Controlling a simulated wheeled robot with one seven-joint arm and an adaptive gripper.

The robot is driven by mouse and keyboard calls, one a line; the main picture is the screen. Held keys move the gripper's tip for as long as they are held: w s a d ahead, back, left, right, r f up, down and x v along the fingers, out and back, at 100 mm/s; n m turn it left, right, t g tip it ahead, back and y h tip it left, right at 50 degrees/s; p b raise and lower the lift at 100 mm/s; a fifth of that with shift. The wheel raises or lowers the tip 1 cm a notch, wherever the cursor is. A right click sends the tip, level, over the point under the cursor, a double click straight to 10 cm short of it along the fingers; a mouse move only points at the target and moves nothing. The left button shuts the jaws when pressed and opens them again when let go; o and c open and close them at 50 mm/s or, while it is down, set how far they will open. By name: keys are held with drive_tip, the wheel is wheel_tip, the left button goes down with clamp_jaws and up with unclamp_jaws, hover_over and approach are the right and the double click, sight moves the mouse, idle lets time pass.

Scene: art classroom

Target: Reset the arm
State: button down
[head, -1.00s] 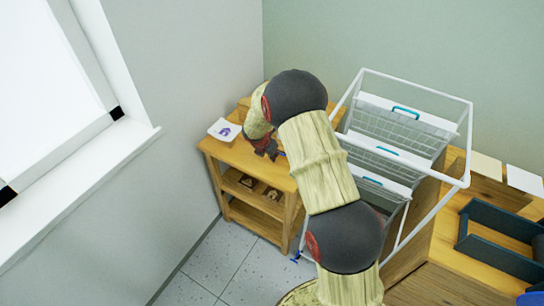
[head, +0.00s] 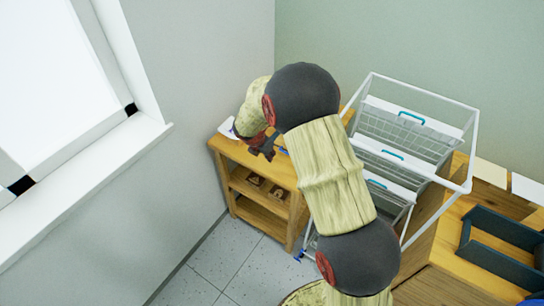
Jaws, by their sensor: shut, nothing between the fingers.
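My arm rises from the bottom of the head view and bends over toward the wooden shelf unit (head: 272,166) in the corner. My gripper (head: 268,153) hangs dark and small at the arm's end, in front of the shelf unit's top. It is shut with nothing in it. Part of it is hidden behind my wrist, and I cannot tell its exact height above the top.
A white wire-basket rack (head: 474,150) with blue-handled drawers stands right of my arm. A wooden cabinet (head: 455,270) with a dark tray (head: 505,226) is at the right. A white card (head: 227,129) lies on the shelf unit. Open floor (head: 228,262) shows at the lower left.

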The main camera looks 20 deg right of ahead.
drive_tip(key=shift+s+a+r, duration=0.1)
drive_tip(key=shift+a+r, duration=0.05)
drive_tip(key=shift+r, duration=0.1)
